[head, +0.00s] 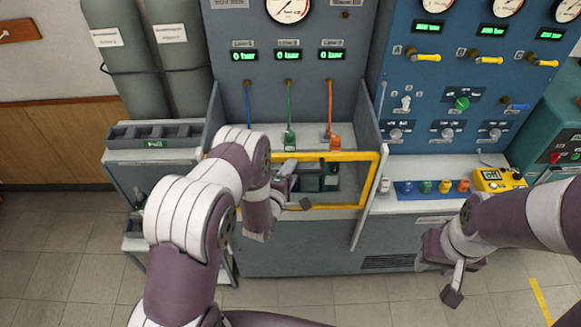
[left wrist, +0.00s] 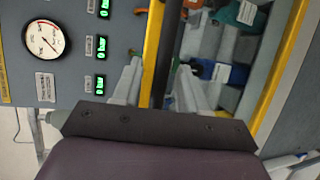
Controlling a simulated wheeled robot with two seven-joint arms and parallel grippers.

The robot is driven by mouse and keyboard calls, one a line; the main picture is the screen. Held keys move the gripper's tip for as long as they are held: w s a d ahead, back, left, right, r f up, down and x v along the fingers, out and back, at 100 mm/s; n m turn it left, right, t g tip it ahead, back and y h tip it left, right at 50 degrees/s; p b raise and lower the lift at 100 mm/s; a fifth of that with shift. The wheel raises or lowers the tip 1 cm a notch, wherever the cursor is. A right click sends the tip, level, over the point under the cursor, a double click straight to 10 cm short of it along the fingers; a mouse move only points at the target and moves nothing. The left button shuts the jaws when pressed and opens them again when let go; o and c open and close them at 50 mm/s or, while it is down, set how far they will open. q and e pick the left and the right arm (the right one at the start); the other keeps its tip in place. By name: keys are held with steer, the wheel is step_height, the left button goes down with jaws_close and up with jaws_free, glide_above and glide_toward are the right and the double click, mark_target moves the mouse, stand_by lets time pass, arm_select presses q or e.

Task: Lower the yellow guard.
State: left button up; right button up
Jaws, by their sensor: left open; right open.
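The yellow guard (head: 377,182) is a rectangular yellow frame in front of the bench's middle bay in the head view. My left arm covers its left end. A second yellow bar (left wrist: 281,80) runs at the right. My right gripper (head: 446,282) is open and empty at the lower right.
Behind the frame are dark fittings and a bay. Blue, green and orange hoses (head: 289,105) hang above it. A blue tray of coloured caps (head: 425,187) and a yellow device (head: 497,180) lie to the right. A grey rack (head: 153,157) stands left. The floor in front is clear.

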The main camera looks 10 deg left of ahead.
arm_select(q)
steer(key=shift+w+d, duration=0.1)
steer(key=shift+w, duration=0.15)
steer(key=shift+w+f, duration=0.15)
steer(key=shift+w, duration=0.05)
jaws_close()
step_height(320, 180, down, 30)
steer(key=b, duration=2.7)
steer(key=shift+s+r, duration=0.15)
steer(key=shift+r, duration=0.05)
jaws_free()
steer(key=shift+s+r, duration=0.1)
steer(key=shift+r, duration=0.15)
steer(key=shift+s, duration=0.1)
